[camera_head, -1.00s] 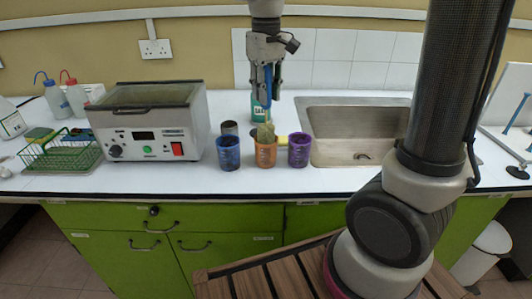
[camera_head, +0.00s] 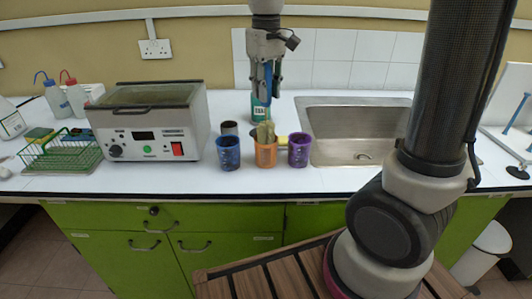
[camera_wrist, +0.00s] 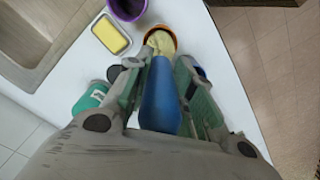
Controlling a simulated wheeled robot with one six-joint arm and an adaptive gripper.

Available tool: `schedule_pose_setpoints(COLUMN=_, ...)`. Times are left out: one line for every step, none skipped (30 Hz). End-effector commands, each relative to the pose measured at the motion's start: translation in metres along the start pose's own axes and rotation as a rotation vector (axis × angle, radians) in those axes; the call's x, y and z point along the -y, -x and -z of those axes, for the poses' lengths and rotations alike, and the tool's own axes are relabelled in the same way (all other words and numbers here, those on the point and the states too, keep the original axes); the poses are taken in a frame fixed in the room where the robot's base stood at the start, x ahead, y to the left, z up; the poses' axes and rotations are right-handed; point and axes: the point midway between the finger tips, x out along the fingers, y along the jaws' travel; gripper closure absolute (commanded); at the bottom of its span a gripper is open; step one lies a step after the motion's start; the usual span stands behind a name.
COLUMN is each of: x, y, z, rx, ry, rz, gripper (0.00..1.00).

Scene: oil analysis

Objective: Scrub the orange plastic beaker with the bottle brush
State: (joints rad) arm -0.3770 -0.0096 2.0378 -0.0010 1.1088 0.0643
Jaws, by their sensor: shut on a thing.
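The orange plastic beaker (camera_head: 266,157) stands upright on the white counter, between a blue beaker and a purple beaker. My gripper (camera_head: 267,88) is above and behind it, pointing down. In the wrist view my gripper (camera_wrist: 158,108) is shut on the blue handle of the bottle brush (camera_wrist: 160,95). The brush's pale yellow bristles (camera_head: 265,131) are at the orange beaker's mouth, partly inside and partly above the rim. The orange rim (camera_wrist: 174,43) shows around the bristles in the wrist view. The brush's lower end is hidden in the beaker.
The blue beaker (camera_head: 228,155) and purple beaker (camera_head: 299,152) flank it closely. A green bottle (camera_head: 259,110), a dark cup (camera_head: 229,127) and a yellow sponge (camera_wrist: 110,35) are nearby. A heating bath (camera_head: 150,122) stands left, a steel sink (camera_head: 355,140) right.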

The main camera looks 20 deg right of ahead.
Motion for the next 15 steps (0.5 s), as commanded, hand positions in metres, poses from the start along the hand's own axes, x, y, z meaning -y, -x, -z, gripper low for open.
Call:
schedule_pose_setpoints(x=0.0, y=0.006, z=0.0, rx=-0.002, ry=0.0, rz=0.0, gripper=1.0)
schedule_pose_setpoints(x=0.0, y=0.009, z=0.0, rx=-0.003, ry=0.0, rz=0.0, gripper=1.0)
schedule_pose_setpoints(x=0.0, y=0.014, z=0.0, rx=-0.002, ry=0.0, rz=0.0, gripper=1.0)
schedule_pose_setpoints(x=0.0, y=0.017, z=0.0, rx=-0.002, ry=0.0, rz=0.0, gripper=1.0)
schedule_pose_setpoints(x=0.0, y=0.02, z=0.0, rx=-0.002, ry=0.0, rz=0.0, gripper=1.0)
schedule_pose_setpoints(x=0.0, y=0.025, z=0.0, rx=-0.001, ry=0.0, rz=0.0, gripper=1.0)
schedule_pose_setpoints(x=0.0, y=0.028, z=0.001, rx=-0.002, ry=0.0, rz=0.0, gripper=1.0)
schedule_pose_setpoints(x=0.0, y=0.032, z=0.001, rx=-0.003, ry=0.0, rz=0.0, gripper=1.0)
schedule_pose_setpoints(x=0.0, y=0.036, z=0.0, rx=-0.001, ry=0.0, rz=0.0, gripper=1.0)
schedule_pose_setpoints(x=0.0, y=0.039, z=0.0, rx=-0.001, ry=0.0, rz=0.0, gripper=1.0)
schedule_pose_setpoints(x=0.0, y=0.043, z=0.0, rx=-0.003, ry=0.0, rz=0.0, gripper=1.0)
schedule_pose_setpoints(x=0.0, y=0.047, z=0.001, rx=-0.002, ry=0.0, rz=0.0, gripper=1.0)
schedule_pose_setpoints(x=0.0, y=0.05, z=0.0, rx=-0.002, ry=0.0, rz=0.0, gripper=1.0)
schedule_pose_setpoints(x=0.0, y=0.053, z=0.001, rx=-0.002, ry=0.0, rz=0.0, gripper=1.0)
schedule_pose_setpoints(x=0.0, y=0.058, z=0.001, rx=-0.003, ry=0.0, rz=0.0, gripper=1.0)
